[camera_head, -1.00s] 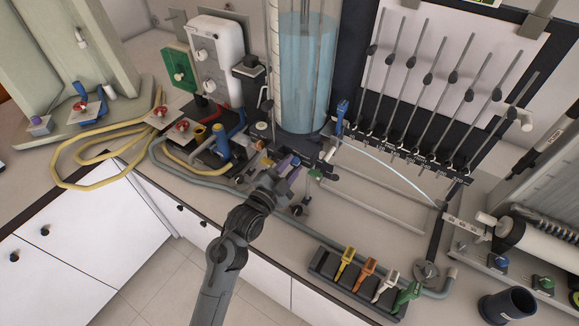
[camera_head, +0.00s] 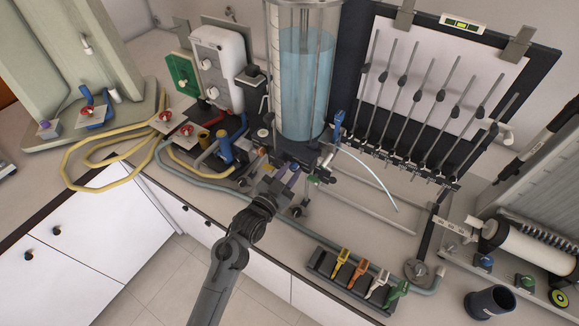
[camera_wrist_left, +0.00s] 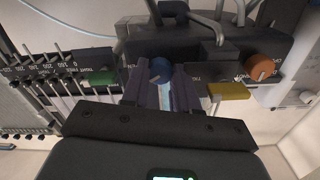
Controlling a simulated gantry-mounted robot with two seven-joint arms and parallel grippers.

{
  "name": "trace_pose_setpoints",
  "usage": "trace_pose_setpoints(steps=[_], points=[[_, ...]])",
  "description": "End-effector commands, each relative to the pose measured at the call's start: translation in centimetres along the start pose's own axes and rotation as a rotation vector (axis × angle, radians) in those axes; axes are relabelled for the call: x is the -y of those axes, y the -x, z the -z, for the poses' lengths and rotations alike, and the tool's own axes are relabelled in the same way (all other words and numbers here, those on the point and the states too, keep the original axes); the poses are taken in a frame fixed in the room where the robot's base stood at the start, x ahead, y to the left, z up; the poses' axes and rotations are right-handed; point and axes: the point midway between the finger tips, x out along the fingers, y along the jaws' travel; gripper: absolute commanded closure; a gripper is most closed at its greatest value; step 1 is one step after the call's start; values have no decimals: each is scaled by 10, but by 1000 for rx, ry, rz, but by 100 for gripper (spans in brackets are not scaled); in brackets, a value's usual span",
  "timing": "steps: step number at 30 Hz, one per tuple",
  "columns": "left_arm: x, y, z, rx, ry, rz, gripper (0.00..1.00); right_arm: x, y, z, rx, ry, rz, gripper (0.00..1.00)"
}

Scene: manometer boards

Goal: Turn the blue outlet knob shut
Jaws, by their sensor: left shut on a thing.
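The blue outlet knob (camera_wrist_left: 160,68) sits on a dark block in the left wrist view, with lettering beside it that I cannot fully read. My left gripper (camera_wrist_left: 160,86) has one purple-grey finger on each side of it and is shut on it. In the head view my left gripper (camera_head: 284,176) reaches the foot of the water-filled clear tank (camera_head: 303,80); the knob is hidden there by the fingers. A thin pale curved stream (camera_head: 371,171) runs from near the tank's foot down to the bench. My right gripper is not in view.
A board of slanted tubes (camera_head: 417,100) stands right of the tank. A rack of coloured handles (camera_head: 352,279) lies at the bench front. A grey hose (camera_head: 194,183) runs along the bench.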

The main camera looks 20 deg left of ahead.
Motion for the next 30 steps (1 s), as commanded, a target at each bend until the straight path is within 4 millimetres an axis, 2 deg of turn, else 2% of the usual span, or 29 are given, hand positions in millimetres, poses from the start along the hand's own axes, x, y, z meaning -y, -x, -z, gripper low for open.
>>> trace_pose_setpoints(steps=[1, 12, 30], points=[[1, 0, 4, 2, 43, 0, 100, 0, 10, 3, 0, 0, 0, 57], [1, 0, 4, 2, 396, 1, 100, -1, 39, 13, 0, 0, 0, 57], [0, 0, 2, 1, 899, 1, 100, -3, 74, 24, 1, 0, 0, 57]])
